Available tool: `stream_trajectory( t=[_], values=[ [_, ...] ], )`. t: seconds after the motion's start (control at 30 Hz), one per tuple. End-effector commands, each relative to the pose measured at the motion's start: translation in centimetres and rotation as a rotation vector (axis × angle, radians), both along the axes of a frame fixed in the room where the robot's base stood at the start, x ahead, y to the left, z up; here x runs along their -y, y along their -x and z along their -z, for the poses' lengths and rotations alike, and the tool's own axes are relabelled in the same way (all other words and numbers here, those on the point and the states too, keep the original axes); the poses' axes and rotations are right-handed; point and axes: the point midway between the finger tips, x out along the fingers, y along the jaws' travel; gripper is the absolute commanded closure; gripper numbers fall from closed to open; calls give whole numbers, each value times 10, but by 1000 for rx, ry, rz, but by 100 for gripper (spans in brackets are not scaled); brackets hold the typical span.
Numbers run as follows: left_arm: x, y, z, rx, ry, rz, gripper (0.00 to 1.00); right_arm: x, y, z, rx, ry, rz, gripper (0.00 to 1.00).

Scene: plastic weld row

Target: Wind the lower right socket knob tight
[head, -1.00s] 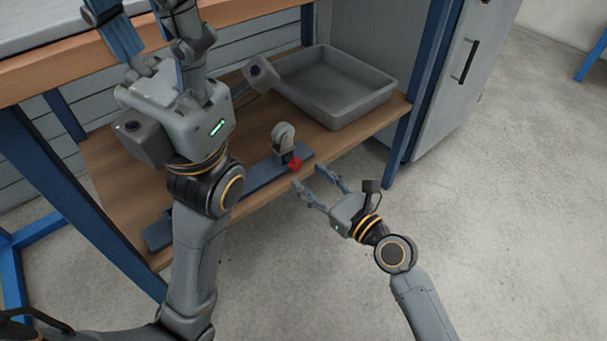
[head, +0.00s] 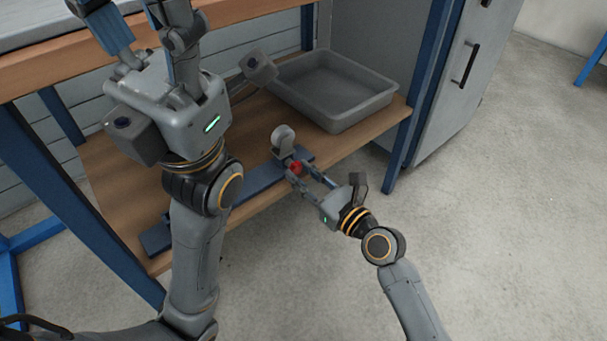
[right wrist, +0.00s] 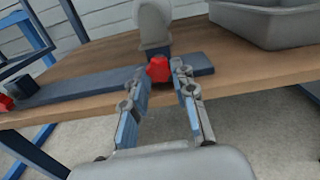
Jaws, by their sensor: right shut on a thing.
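The red lower right socket knob (head: 296,167) sits at the front of the blue-grey rail, below a rounded grey socket part (head: 283,138). My right gripper (head: 302,172) has its fingers on either side of the knob and is shut on it. In the right wrist view the knob (right wrist: 158,69) shows between the fingertips (right wrist: 160,76). My left gripper (head: 130,22) is raised at the upper left, in front of the bench edge, with its fingers apart; the tips run toward the frame's top edge.
The rail (head: 250,187) lies on the wooden lower shelf (head: 110,170). A grey bin (head: 335,120) stands on the shelf behind, to the right. Another red knob (right wrist: 5,103) shows at the left edge in the right wrist view. A blue leg (head: 405,140) stands right of the shelf.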

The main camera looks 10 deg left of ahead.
Motion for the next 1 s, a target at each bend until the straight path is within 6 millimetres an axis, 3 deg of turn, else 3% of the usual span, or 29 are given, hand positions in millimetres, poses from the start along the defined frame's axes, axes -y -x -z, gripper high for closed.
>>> stream_trajectory(
  t=[0.17,0.4,0.77,0.8,0.9,1.0],
  values=[
    [-1,0,-5,-1,4,2,51,1,0,-2,94,77,0,100],
    [-1,-12,6,-50,2,2,51,1,-1,-1,256,201,-1,100],
    [-1,-13,9,-56,3,2,51,1,-1,0,286,223,0,100],
    [-1,-12,9,-55,3,2,51,1,-1,0,285,223,0,72],
    [-1,-12,8,-53,3,2,51,1,-1,0,285,223,0,51],
    [-1,-11,7,-51,2,2,51,1,-1,0,285,223,0,51]
  ],
)
